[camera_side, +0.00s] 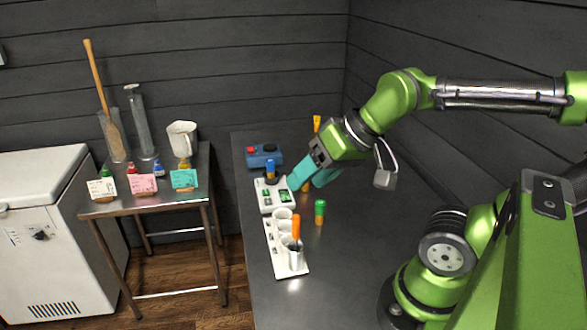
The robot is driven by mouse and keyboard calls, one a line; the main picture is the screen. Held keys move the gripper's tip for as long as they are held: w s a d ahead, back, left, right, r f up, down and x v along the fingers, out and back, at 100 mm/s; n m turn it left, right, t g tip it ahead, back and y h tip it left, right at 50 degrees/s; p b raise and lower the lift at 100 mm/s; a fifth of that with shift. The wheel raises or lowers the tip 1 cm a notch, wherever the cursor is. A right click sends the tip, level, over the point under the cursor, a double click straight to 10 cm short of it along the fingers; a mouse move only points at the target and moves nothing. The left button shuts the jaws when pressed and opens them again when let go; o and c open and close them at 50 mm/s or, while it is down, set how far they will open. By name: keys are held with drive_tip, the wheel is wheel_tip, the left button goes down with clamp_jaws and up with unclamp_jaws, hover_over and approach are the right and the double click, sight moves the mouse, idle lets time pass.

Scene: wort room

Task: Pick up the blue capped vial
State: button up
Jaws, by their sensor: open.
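A vial with a blue cap (270,166) and a brownish body stands upright at the back of a white device with green parts (276,197) on the dark table. My gripper (305,183) has teal fingers and is open, pointing down and left. It is just to the right of the blue capped vial and apart from it in this view. An orange piece shows partly behind the fingers; I cannot tell what it is or whether it is between them. A green capped vial (320,212) stands upright on the table, below and right of the fingers.
A white rack (292,268) with white cups and an orange-handled tool stands in front of the device. A blue box (264,155) with a red knob sits behind it. An orange-topped object (317,124) stands behind my wrist. The table's right-hand middle is clear.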

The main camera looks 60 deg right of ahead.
drive_tip(key=shift+d, duration=0.1)
drive_tip(key=n+g+h, duration=0.2)
drive_tip(key=g+h, duration=0.1)
hover_over(271, 161)
drive_tip(key=s, duration=0.5)
wheel_tip(271, 161, down, 3)
drive_tip(key=x, duration=0.7)
drive_tip(key=a+x, duration=0.1)
drive_tip(key=x, duration=0.2)
drive_tip(key=shift+w+f, duration=0.2)
drive_tip(key=shift+f, duration=0.2)
drive_tip(key=x, duration=0.4)
drive_tip(key=shift+s+a+f, duration=0.15)
drive_tip(key=shift+s+f, duration=0.1)
drive_tip(key=shift+s, duration=0.1)
drive_tip(key=shift+w+f, duration=0.25)
drive_tip(key=shift+f, duration=0.25)
clamp_jaws()
